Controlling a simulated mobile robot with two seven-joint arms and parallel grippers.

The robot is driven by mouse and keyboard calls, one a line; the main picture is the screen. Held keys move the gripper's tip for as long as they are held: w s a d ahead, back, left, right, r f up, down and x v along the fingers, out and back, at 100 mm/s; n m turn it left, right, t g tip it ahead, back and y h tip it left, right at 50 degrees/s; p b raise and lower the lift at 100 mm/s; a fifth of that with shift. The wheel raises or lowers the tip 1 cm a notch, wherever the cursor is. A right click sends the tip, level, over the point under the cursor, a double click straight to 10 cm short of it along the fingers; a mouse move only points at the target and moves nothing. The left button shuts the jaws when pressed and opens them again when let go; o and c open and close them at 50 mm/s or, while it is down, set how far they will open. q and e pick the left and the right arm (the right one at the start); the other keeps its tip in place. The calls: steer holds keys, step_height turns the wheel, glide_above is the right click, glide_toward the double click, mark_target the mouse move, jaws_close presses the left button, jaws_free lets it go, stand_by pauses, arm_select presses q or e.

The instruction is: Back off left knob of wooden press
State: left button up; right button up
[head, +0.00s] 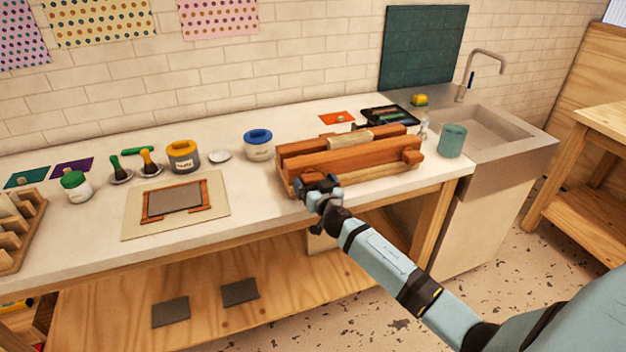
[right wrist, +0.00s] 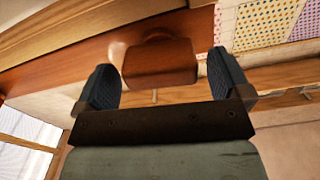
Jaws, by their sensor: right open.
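The wooden press (head: 350,160) is a reddish-brown wooden clamp on the right part of the white worktop, with a pale block (head: 350,138) between its beams. Its right knob (head: 412,157) shows at the right end of the front beam. My right gripper (head: 318,184) is at the left front end of the press and hides the left knob in the head view. In the right wrist view the left knob (right wrist: 160,66) is a reddish wooden block between the two dark fingers of the open right gripper (right wrist: 162,88). Gaps show between knob and fingers. My left gripper is not in view.
A jar with a blue lid (head: 258,145) stands left of the press, and a teal cup (head: 452,140) stands right of it near the sink (head: 485,128). A framed grey plate (head: 174,201) lies further left. The worktop's front edge is close below the press.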

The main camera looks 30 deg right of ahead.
steer(key=shift+w+d, duration=0.1)
steer(key=shift+w, duration=0.45)
steer(key=c, duration=0.9)
steer(key=shift+c, duration=0.2)
steer(key=shift+n, duration=0.4)
